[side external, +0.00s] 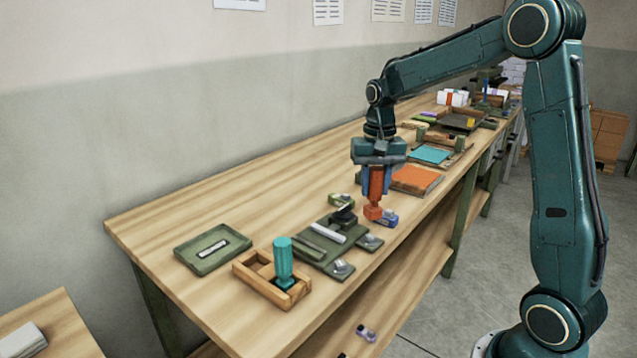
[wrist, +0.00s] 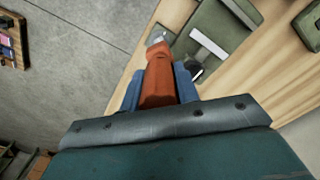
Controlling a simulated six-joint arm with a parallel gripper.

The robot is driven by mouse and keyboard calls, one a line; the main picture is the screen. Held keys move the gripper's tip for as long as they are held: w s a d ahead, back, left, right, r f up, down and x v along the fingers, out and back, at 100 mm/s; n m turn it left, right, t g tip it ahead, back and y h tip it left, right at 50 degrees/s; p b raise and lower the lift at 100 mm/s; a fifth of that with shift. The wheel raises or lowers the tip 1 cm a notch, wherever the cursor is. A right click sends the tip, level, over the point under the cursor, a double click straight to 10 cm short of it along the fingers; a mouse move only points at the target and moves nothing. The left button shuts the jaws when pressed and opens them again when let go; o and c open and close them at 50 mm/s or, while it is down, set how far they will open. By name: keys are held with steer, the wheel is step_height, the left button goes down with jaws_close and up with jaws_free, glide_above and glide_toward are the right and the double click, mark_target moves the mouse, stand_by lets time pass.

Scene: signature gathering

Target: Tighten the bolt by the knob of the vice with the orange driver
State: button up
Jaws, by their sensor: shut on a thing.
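My gripper (side external: 377,192) is shut on the orange driver (side external: 373,211) and holds it upright, head down, over the right end of the vice. The driver (wrist: 160,78) also shows between the blue fingers in the wrist view. The vice (side external: 312,248) is a dark green plate with pale bars, a black part at its far end and small metal-topped tabs around it. It shows partly in the wrist view (wrist: 232,25). A small blue piece (side external: 390,219) lies right beside the driver's lower end. I cannot tell whether they touch, nor make out the bolt or the knob.
A teal-handled tool (side external: 283,258) stands in a wooden holder (side external: 297,296) left of the vice. A green tray (side external: 191,266) lies farther left. Orange (side external: 414,178) and teal (side external: 432,154) flat items lie farther along the bench. The bench's back strip is clear.

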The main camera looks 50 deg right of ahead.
mark_target(374, 205)
steer(key=shift+f, duration=0.15)
steer(key=shift+f, duration=3.2)
steer(key=m, duration=1.3)
steer(key=shift+n, duration=0.6)
steer(key=shift+r, duration=0.15)
